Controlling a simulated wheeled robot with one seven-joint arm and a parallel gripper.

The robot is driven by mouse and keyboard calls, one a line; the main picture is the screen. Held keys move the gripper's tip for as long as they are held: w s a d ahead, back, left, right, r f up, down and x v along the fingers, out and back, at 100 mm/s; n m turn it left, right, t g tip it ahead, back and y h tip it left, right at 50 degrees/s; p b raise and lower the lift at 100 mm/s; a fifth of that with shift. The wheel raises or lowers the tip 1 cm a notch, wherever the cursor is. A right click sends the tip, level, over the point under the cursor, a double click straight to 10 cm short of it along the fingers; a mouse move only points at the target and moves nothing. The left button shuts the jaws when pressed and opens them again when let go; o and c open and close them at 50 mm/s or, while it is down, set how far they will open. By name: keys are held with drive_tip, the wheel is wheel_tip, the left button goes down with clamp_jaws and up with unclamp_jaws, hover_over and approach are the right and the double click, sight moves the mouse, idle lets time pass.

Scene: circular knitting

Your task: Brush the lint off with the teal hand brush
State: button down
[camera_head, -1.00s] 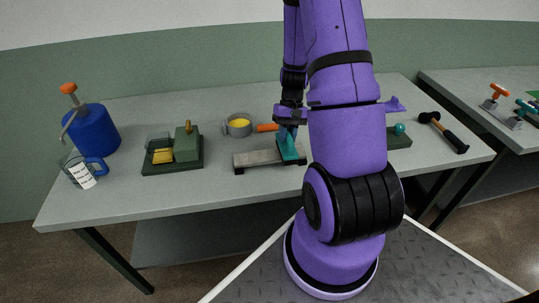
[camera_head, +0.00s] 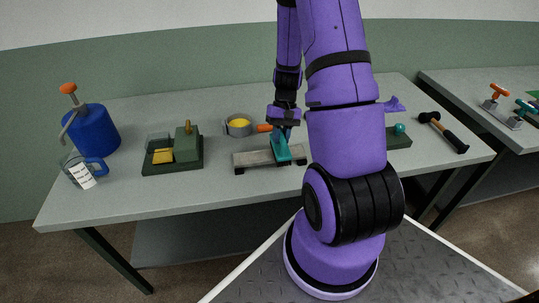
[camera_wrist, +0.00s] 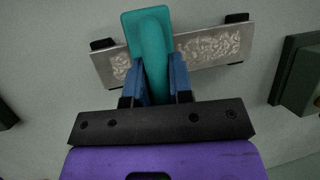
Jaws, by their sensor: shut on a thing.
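The teal hand brush (camera_head: 281,150) is upright on or just over a flat grey plate (camera_head: 250,159) with dark feet. My gripper (camera_head: 284,128) is shut on the brush; in the wrist view its blue fingers (camera_wrist: 158,78) clamp either side of the teal handle (camera_wrist: 148,42). The plate also shows in the wrist view (camera_wrist: 185,56), crossing under the brush. Pale lint flecks (camera_wrist: 210,54) cover much of the plate right of the brush, and a few show left of it. The brush hides the strip beneath it, and whether bristles touch is unclear.
A bowl with yellow contents (camera_head: 238,125) is behind. A hammer (camera_head: 444,132) lies at the right. The table front is clear.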

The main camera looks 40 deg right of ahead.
drive_tip(key=shift+w+a, duration=0.35)
drive_tip(key=shift+a, duration=0.25)
drive_tip(key=shift+a, duration=0.1)
drive_tip(key=shift+d+f, duration=0.1)
drive_tip(key=shift+d, duration=0.1)
drive_tip(key=c, duration=1.6)
unclamp_jaws()
clamp_jaws()
drive_tip(key=shift+w+a, duration=0.7)
drive_tip(key=shift+a, duration=0.35)
drive_tip(key=shift+w+a, duration=0.7)
drive_tip(key=shift+a, duration=0.3)
drive_tip(key=shift+a, duration=0.1)
